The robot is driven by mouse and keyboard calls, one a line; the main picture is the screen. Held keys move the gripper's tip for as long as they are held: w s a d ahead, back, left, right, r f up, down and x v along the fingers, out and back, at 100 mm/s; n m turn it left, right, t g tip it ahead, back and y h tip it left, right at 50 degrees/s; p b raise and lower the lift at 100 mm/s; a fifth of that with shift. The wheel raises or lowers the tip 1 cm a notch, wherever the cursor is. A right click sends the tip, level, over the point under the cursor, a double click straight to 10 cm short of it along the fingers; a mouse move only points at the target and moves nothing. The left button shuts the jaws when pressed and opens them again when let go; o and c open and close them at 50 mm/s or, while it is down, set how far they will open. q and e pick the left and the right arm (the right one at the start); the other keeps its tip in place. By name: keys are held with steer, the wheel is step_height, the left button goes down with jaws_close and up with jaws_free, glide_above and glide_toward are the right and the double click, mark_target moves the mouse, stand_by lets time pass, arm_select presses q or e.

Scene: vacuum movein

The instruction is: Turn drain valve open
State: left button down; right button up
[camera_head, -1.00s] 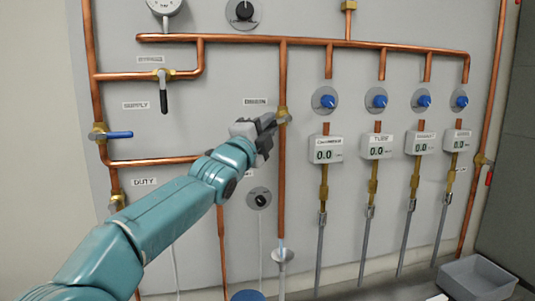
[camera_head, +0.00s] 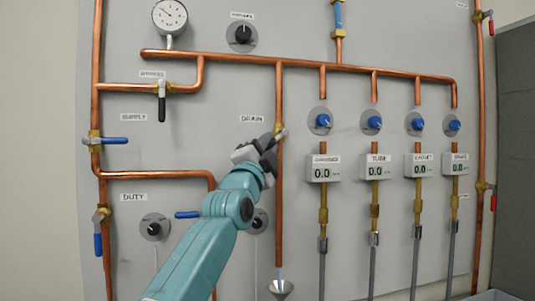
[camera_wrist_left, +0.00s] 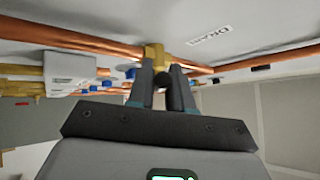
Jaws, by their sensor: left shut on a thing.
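The drain valve (camera_head: 280,131) is a small brass fitting on the vertical copper pipe, just right of the DRAIN label (camera_head: 251,119). My left gripper (camera_head: 271,138) is at this valve, in front of and left of the pipe. In the left wrist view its two dark fingers (camera_wrist_left: 162,85) are close together below the brass valve body (camera_wrist_left: 154,54). They are shut on the drain valve's handle, which is mostly hidden between them, so its angle cannot be told. My right gripper is in neither view.
Other valves are nearby: the black bypass handle (camera_head: 162,105), the blue supply handle (camera_head: 122,141) and a blue handle (camera_head: 187,214) behind my arm. Several blue knobs and meters, such as the left meter (camera_head: 322,170), stand right of the drain pipe. A funnel (camera_head: 281,288) is below.

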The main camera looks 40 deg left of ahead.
arm_select(q)
steer(key=shift+a, duration=0.1)
stand_by(0.4)
steer(key=c, duration=1.1)
jaws_free()
steer(key=shift+s, duration=0.1)
steer(key=shift+s+a, duration=0.1)
steer(key=shift+a, duration=0.05)
steer(key=shift+d+f, duration=0.1)
steer(key=shift+d, duration=0.1)
steer(key=b+v, duration=1.6)
steer(key=b, duration=0.3)
steer(key=shift+a+f, duration=0.1)
